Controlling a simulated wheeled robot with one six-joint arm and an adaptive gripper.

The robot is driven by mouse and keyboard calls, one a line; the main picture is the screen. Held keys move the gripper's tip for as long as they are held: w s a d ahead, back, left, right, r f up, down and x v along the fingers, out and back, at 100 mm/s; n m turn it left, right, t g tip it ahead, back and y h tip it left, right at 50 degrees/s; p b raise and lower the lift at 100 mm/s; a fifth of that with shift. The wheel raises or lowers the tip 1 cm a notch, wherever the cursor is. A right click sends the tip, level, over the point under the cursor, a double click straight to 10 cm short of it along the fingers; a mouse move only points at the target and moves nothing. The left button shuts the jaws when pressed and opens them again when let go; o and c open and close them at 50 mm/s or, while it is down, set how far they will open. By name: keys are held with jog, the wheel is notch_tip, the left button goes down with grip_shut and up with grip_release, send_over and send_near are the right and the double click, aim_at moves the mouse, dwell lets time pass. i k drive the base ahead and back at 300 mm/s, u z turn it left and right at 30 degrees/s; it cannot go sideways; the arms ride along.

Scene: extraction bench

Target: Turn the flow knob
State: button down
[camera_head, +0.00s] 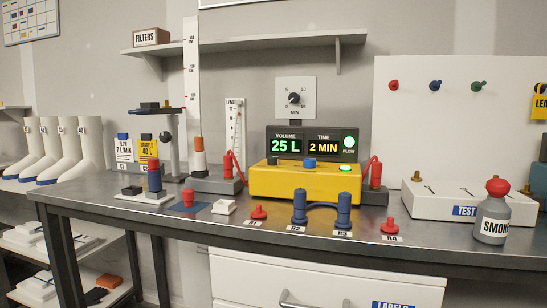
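A yellow box (290,183), which looks like a pump, stands mid-bench. A blue knob (309,163) sits on its top front. No label names a flow knob, so I cannot tell for sure which one it is. A dark display panel (313,135) behind the box reads VOLUME 25 L and TIME 2 MIN, with a lit green lamp marked FLOW (349,143). A black dial marked MIN (294,99) is on a white plate above. A card (123,149) at left reads FLOW 7 L/MIN. My gripper is not in view.
Red and blue fittings (343,210) on labelled spots stand along the bench's front edge. A grey SMOKE bottle (492,220) and a white TEST box (440,203) are at right. A tall white scale (192,90) stands left of the yellow box. A shelf (245,45) hangs above.

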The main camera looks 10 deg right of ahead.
aim_at(272, 160)
jog(key=u, duration=0.8)
jog(key=k, duration=0.65)
jog(key=z, duration=1.05)
jog(key=i, duration=0.5)
jog(key=u, duration=0.05)
